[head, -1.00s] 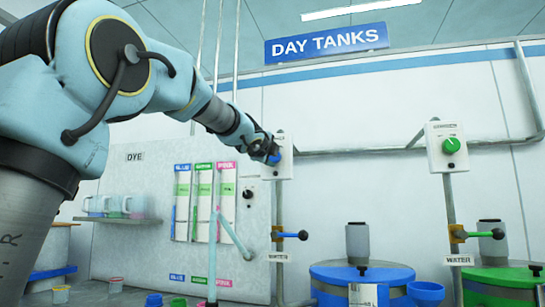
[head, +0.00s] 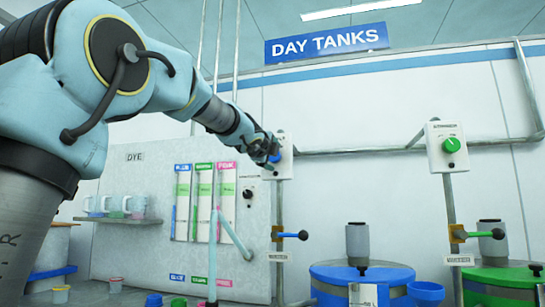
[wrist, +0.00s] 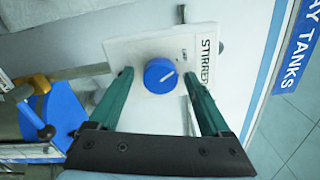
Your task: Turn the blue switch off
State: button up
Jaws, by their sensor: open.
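The blue switch (wrist: 160,76) is a round knob with a white pointer line on a white box (wrist: 130,50) labelled STIRRER. In the wrist view the pointer slants toward the upper right. My gripper (wrist: 156,74) is open, with one green finger on each side of the knob and gaps visible between. I cannot tell how deep the fingertips reach. In the head view my gripper (head: 265,150) is at the wall box (head: 285,165), partly covering the blue switch (head: 275,157).
A green switch (head: 451,145) sits on a similar box to the right. Below are a blue drum (head: 330,272), a green drum (head: 505,275) and a blue-handled valve (head: 300,235). A dye panel (head: 250,245) stands left of the boxes. Pipes run along the wall.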

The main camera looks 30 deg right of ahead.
jog(key=b+v, duration=0.1)
jog(key=v, duration=0.9)
jog(key=shift+s+a+b, duration=0.3)
jog(key=shift+b, duration=0.1)
